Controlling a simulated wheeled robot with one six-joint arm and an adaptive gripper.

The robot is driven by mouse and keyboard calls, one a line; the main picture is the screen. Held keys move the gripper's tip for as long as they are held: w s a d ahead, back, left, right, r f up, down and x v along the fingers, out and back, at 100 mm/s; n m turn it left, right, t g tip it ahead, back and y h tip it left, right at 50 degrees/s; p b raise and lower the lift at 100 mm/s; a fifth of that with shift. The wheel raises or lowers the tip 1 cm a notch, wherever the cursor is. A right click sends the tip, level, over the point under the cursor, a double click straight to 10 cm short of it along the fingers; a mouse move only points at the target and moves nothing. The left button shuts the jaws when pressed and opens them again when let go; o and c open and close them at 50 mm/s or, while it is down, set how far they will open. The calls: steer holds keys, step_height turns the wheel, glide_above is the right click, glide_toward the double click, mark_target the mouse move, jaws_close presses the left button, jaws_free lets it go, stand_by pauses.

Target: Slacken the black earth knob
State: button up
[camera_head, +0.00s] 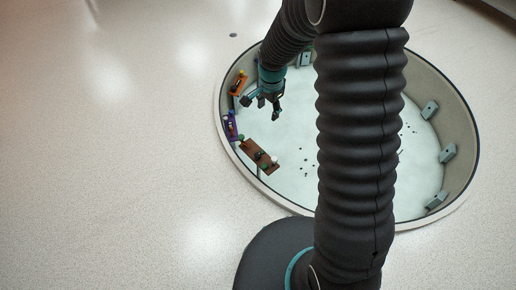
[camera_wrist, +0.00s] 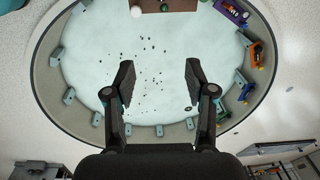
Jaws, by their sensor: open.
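I cannot pick out the black earth knob with certainty; the fittings on the boards are very small. A brown board (camera_head: 254,151) with dark, green and white fittings sits at the near left rim of the round pit in the head view. It also shows at the top edge of the wrist view (camera_wrist: 181,5), partly cut off. A purple board (camera_head: 231,126) and an orange board (camera_head: 238,86) sit on the left wall. My gripper (camera_head: 264,104) is open and empty over the pit, apart from the boards. Its two fingers (camera_wrist: 159,82) are spread in the wrist view.
The round pit (camera_head: 467,162) has a raised rim and several grey brackets (camera_head: 448,152) on its wall. Small dark specks lie on its pale floor. My arm hides the pit's middle in the head view. The speckled floor (camera_head: 110,150) to the left is clear.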

mark_target(258, 154)
steer(key=a+f+m, duration=0.1)
steer(key=f, duration=0.8)
steer(key=w+a+f+m+g, duration=0.1)
steer(key=f, duration=0.9)
steer(key=w+a+f+m, duration=0.1)
steer(key=f, duration=0.9)
steer(key=shift+a+f, duration=0.15)
steer(key=shift+f, duration=0.1)
jaws_close()
